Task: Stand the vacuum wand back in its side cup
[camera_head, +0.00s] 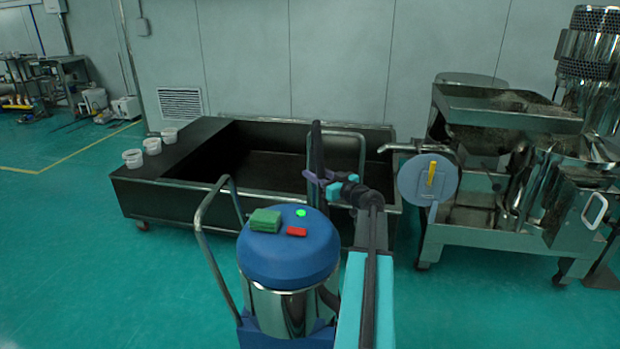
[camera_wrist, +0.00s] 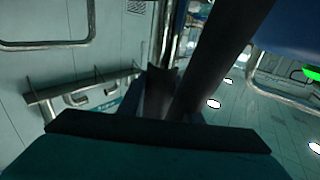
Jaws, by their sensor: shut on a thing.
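The vacuum wand (camera_head: 317,147) is a dark, slim tube standing nearly upright beside the vacuum's far right edge. My gripper (camera_head: 320,179) is shut on it. In the wrist view the wand (camera_wrist: 222,45) runs as a dark tube from the upper right down between the fingers (camera_wrist: 165,98). The wand's lower end is hidden behind the blue lid in the head view. The vacuum (camera_head: 290,250) has a blue domed lid, a steel drum and a blue base. I cannot make out its side cup in either view.
A green pad (camera_head: 265,220) and a red block (camera_head: 297,231) lie on the lid. A steel push handle (camera_head: 207,245) rises at the vacuum's left. A large black bin (camera_head: 160,195) stands behind, and the sieve machine (camera_head: 470,205) stands right. Green floor is clear at left.

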